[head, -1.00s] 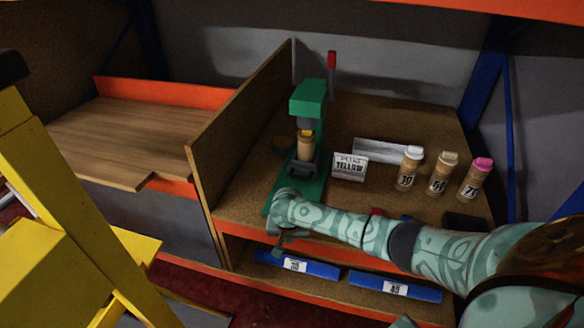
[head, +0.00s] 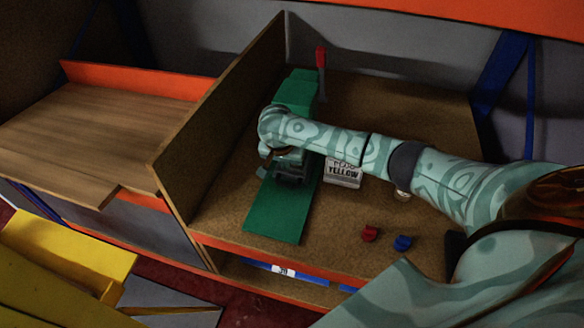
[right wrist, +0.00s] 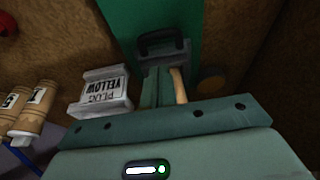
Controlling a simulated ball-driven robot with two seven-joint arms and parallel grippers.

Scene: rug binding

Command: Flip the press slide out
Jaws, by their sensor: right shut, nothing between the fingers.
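The green press (head: 277,212) stands on the brown board, with its long green base toward me. Its grey slide with a dark handle (right wrist: 163,42) shows in the right wrist view at the top middle; in the head view my arm partly covers this spot. My right gripper (right wrist: 160,85) is shut and empty, its fingers pointing at the slide; I cannot tell whether they touch it. A tan strip (right wrist: 179,86) shows right beside the fingers. My left gripper is not in view.
A white label block reading YELLOW (head: 342,173) stands right of the press. A red-topped post (head: 320,57) is behind it. Red (head: 369,234) and blue (head: 402,242) small pieces lie on the board. A wooden partition (head: 215,130) rises to the left. Tan bottles (right wrist: 38,105) show in the wrist view.

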